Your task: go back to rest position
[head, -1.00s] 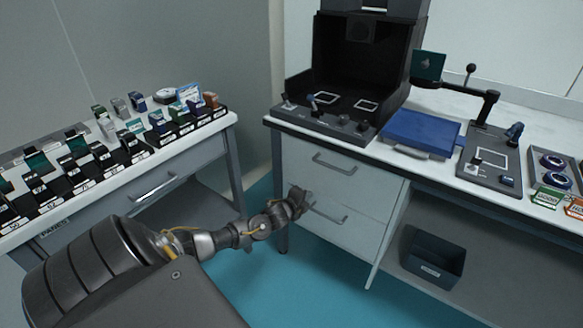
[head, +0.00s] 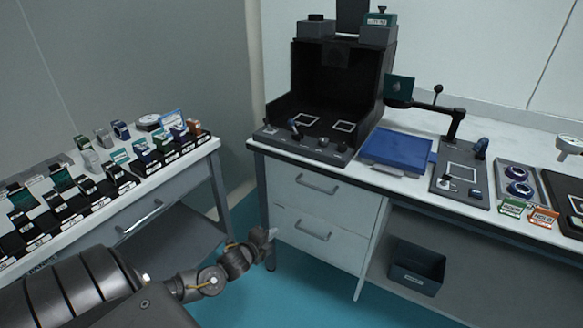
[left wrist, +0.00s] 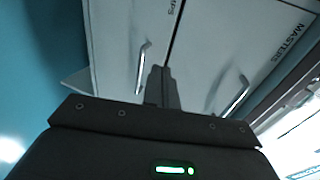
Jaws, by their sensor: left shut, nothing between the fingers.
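My left gripper (head: 268,236) is low in front of the drawer cabinet under the right-hand table, in the head view. It is shut and empty. In the left wrist view its closed fingers (left wrist: 161,88) point at the drawer fronts, which carry two metal handles. The fingers appear apart from the handles. My right gripper is in neither view.
The left table (head: 185,172) holds rows of small labelled blocks. The right table (head: 385,181) carries a black open-fronted box (head: 340,85), a blue case (head: 397,148) and a device with a jointed arm (head: 462,170). A dark bin (head: 417,268) sits on the lower shelf. Teal floor lies between the tables.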

